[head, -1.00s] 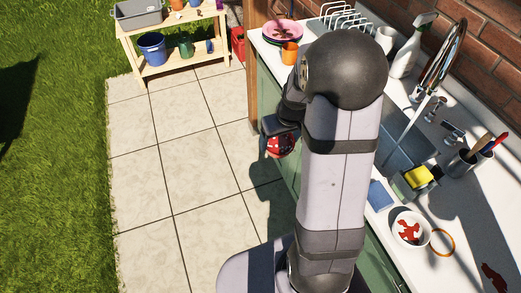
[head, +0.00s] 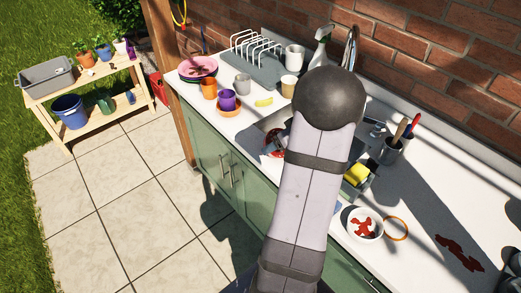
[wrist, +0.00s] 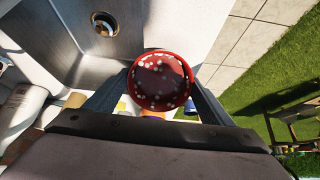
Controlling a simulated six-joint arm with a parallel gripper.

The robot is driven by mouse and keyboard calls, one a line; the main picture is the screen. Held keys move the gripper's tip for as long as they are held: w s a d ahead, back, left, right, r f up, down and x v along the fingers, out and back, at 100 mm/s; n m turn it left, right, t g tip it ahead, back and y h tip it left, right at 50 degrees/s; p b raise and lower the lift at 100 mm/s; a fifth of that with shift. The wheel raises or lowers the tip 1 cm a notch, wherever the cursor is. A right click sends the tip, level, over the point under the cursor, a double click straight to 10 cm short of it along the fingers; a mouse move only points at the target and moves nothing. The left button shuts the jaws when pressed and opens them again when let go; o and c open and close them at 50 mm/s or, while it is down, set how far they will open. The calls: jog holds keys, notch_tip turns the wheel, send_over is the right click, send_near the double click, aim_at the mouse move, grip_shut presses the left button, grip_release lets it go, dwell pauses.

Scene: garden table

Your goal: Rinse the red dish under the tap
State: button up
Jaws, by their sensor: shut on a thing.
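The red dish (wrist: 160,82) has white spots and a dark patch inside. In the wrist view it sits between the two fingers of my gripper (wrist: 160,90), which is shut on it. In the head view the dish (head: 271,139) shows at the sink's front left edge, partly hidden by my arm. The steel sink (wrist: 90,50) and its round drain (wrist: 104,24) lie up and left of the dish in the wrist view. The tap (head: 350,48) rises behind my arm in the head view; its lower part and any water stream are hidden.
A white bowl with red stains (head: 364,226), an orange ring (head: 396,229), a yellow sponge (head: 356,174) and a utensil pot (head: 391,149) stand right of my arm. Cups, including a purple one (head: 228,99), stand left, before a dish rack (head: 262,62). The right counter has free room.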

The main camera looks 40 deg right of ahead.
jog(key=s+d+r+t+b, duration=0.2)
jog(key=s+d+t, duration=0.1)
jog(key=s+d, duration=1.2)
jog(key=shift+s+n, duration=0.3)
jog(key=shift+s, duration=1.15)
jog(key=shift+w+d+y, duration=0.1)
jog(key=shift+w+y, duration=0.05)
jog(key=shift+y, duration=0.15)
jog(key=x, duration=0.7)
jog(key=shift+w+r+p, duration=0.2)
jog(key=shift+r+p, duration=0.1)
jog(key=shift+s, duration=0.1)
dwell(0.4)
jog(key=b+v, duration=0.1)
jog(key=v, duration=0.6)
jog(key=shift+s+f, duration=0.25)
